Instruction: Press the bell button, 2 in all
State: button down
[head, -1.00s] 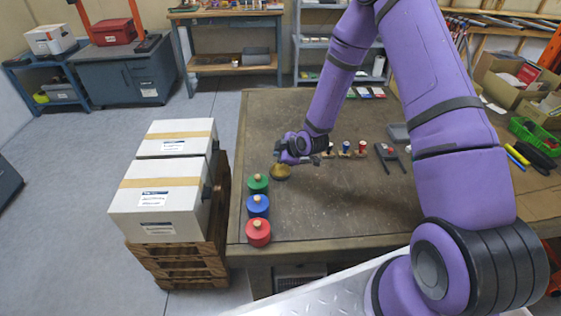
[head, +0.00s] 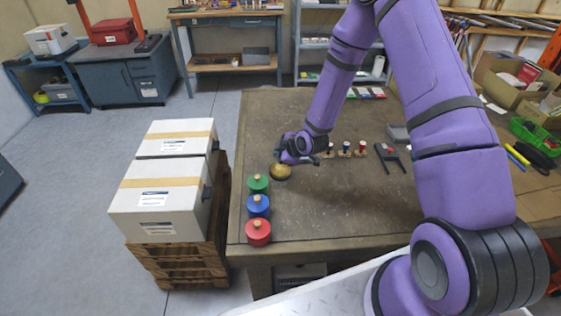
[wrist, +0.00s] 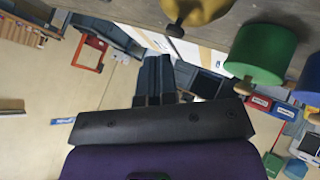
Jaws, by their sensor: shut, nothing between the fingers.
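In the wrist view my gripper's fingers (wrist: 160,68) are shut together and empty. Their tips show a small gap from the button in that picture. The hand partly hides the bell's top in the head view.
Green (head: 258,184), blue (head: 258,206) and red (head: 258,233) pots with wooden knobs stand in a row near the bell. Small stands (head: 345,150) and a dark forked holder (head: 388,155) are to the right. White boxes (head: 160,195) sit on a pallet at left. The table front is clear.

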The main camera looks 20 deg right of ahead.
dwell(0.4)
jog(key=shift+f, duration=0.45)
jog(key=shift+f, duration=0.4)
dwell(0.8)
jog(key=shift+r, duration=0.85)
jog(key=shift+r, duration=2.55)
dwell(0.8)
